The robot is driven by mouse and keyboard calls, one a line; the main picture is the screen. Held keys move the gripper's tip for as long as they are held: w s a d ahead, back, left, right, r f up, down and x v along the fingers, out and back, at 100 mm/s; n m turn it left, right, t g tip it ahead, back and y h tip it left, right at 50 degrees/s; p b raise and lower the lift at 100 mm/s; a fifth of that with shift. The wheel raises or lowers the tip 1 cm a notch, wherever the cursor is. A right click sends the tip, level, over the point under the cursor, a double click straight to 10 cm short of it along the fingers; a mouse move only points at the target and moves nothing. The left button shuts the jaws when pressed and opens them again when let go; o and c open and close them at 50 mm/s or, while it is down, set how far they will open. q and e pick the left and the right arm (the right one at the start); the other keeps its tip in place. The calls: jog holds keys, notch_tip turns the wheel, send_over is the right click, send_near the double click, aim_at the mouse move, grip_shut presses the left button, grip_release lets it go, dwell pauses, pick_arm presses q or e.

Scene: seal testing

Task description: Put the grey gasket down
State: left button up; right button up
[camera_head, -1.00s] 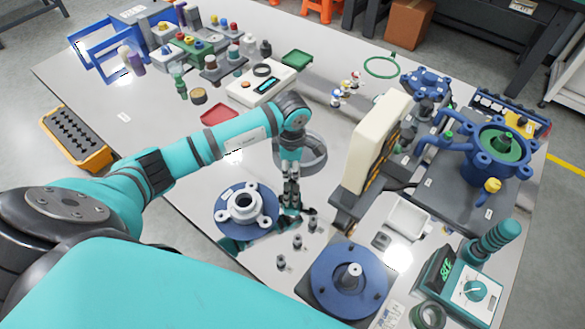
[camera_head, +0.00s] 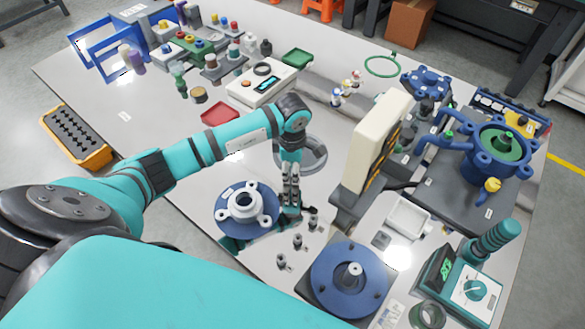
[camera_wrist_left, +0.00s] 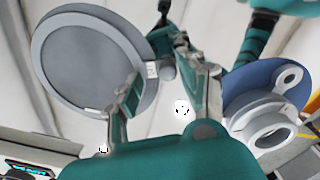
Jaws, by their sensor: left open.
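My left gripper (camera_head: 290,203) points down over the table, just right of the blue flange with a white hub (camera_head: 244,203). In the left wrist view its fingers (camera_wrist_left: 165,92) are apart, with nothing clearly held between them. A round grey ring or shallow dish (camera_head: 318,163) lies behind the gripper, partly hidden by the arm. A large grey round piece with a raised rim (camera_wrist_left: 140,48) shows beside one finger in the left wrist view. I cannot tell for certain which piece is the grey gasket. My right gripper is not in view.
A blue disc fixture (camera_head: 372,281) is nearer the front. A cream upright panel (camera_head: 378,140) stands to the right. A red tray (camera_head: 219,113) lies behind the arm, with clear table to its left.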

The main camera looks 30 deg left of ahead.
pick_arm(q)
notch_tip(320, 180, up, 12)
jog(key=b, duration=0.1)
jog(key=shift+s, duration=0.15)
jog(key=shift+f, duration=0.15)
dwell(0.4)
